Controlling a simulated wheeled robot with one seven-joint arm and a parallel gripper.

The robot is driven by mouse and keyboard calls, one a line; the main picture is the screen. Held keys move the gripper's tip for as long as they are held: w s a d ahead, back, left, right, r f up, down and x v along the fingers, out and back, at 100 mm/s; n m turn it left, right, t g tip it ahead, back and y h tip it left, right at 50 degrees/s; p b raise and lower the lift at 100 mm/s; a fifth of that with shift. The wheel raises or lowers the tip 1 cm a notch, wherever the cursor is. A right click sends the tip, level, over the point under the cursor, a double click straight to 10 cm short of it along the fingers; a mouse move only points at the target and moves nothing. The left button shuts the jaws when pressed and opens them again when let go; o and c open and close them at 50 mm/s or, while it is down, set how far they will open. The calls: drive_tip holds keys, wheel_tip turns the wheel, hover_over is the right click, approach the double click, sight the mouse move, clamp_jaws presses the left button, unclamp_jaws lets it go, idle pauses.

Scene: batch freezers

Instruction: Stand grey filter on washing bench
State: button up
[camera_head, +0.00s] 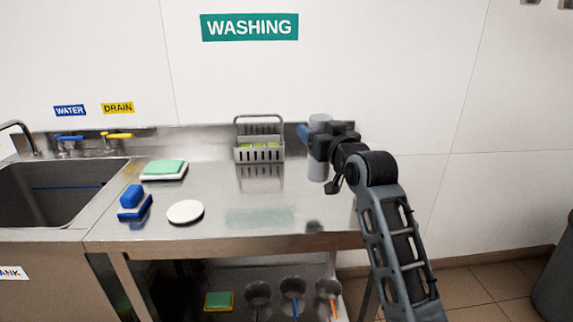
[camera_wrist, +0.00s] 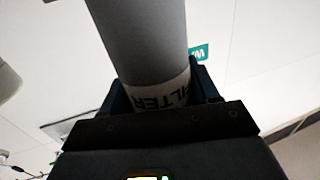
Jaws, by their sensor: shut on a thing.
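The grey filter (camera_head: 318,170) is a grey cylinder at the right part of the washing bench. My gripper (camera_head: 312,143) is shut around it, and the filter looks upright. In the wrist view the filter (camera_wrist: 145,40) stands between the fingers of my gripper (camera_wrist: 165,95), with a white label reading "FILTER". The washing bench (camera_head: 225,222) is a steel table under the green "WASHING" sign (camera_head: 249,27).
A grey caddy (camera_head: 259,153) stands at the back. A green sponge on a white pad (camera_head: 164,169), a blue brush (camera_head: 133,202) and a white disc (camera_head: 185,212) lie on the left. The sink (camera_head: 60,192) is further left. The bench's front right is clear.

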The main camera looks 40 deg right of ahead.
sight(317, 172)
wheel_tip(317, 172, down, 8)
drive_tip(key=shift+r, duration=0.25)
drive_tip(key=shift+f, duration=0.2)
drive_tip(key=o, duration=1.3)
drive_tip(key=shift+c, duration=0.2)
